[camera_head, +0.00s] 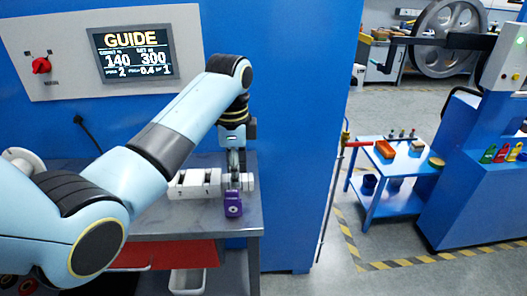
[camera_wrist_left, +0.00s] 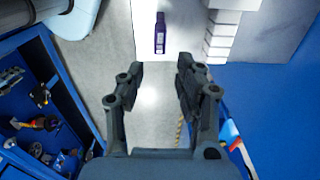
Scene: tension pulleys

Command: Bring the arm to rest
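My left arm comes in from the left in the head view, bent at the elbow, with its forearm pointing down. My left gripper (camera_head: 236,163) hangs over the right end of the grey table. In the left wrist view the left gripper (camera_wrist_left: 160,72) is open, with nothing between its fingers. My right gripper is not in view.
A blue wall carries a control panel (camera_head: 110,52) reading GUIDE behind my arm. The grey table (camera_head: 190,222) has a red bin front below it. A blue cart (camera_head: 385,203) and a blue machine stand at right. Floor between them is clear.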

